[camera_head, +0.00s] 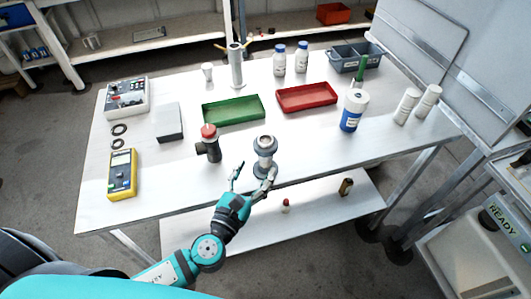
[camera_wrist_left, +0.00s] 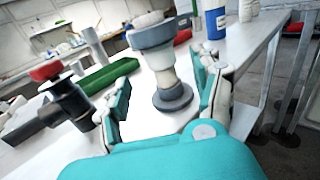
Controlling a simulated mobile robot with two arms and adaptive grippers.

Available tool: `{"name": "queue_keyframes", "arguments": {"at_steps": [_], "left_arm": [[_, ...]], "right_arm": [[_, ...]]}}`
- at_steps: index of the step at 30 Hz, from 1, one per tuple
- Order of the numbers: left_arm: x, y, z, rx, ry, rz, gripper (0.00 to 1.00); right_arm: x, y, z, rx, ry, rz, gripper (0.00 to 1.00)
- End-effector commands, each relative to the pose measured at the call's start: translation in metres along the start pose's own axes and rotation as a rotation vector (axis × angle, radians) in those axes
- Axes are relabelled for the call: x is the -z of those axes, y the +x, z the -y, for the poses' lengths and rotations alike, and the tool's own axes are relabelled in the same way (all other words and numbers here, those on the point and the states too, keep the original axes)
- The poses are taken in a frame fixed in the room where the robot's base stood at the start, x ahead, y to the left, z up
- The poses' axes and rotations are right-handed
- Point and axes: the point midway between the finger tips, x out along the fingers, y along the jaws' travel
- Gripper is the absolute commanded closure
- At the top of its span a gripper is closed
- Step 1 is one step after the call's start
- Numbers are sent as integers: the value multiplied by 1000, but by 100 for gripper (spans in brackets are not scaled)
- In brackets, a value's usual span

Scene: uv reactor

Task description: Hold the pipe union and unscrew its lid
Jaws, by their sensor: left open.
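The pipe union (camera_head: 265,152) stands upright near the front edge of the white table. It is a pale and grey fitting with a wide grey collar at the top and a grey flange at the bottom. In the left wrist view the pipe union (camera_wrist_left: 160,65) stands between and beyond my fingers. My left gripper (camera_head: 254,173) is open and empty at the table's front edge, just before the union. Its two fingers also frame the union in the left wrist view (camera_wrist_left: 166,92), with gaps on both sides. My right gripper is not in view.
A black fitting with a red cap (camera_head: 209,142) stands just left of the union. Behind are a green tray (camera_head: 233,111) and a red tray (camera_head: 306,98). A blue-and-white bottle (camera_head: 353,112) stands to the right, a yellow meter (camera_head: 122,174) far left. The front right tabletop is clear.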

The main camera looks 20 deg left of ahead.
Motion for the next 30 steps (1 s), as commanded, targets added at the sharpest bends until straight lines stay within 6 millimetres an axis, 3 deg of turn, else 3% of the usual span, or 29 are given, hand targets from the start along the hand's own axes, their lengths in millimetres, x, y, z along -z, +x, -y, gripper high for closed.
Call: {"name": "queue_keyframes", "arguments": {"at_steps": [8, 16, 25, 30], "left_arm": [[0, 23, 0, 0, -1, 0, 34], [1, 61, 2, 1, -1, 0, 34], [3, 66, 2, 1, -2, -2, 34], [3, 66, 2, 1, -2, -2, 55]], "right_arm": [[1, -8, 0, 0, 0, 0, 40], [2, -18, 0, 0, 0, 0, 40], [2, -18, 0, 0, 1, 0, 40], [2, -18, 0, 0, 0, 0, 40]]}}
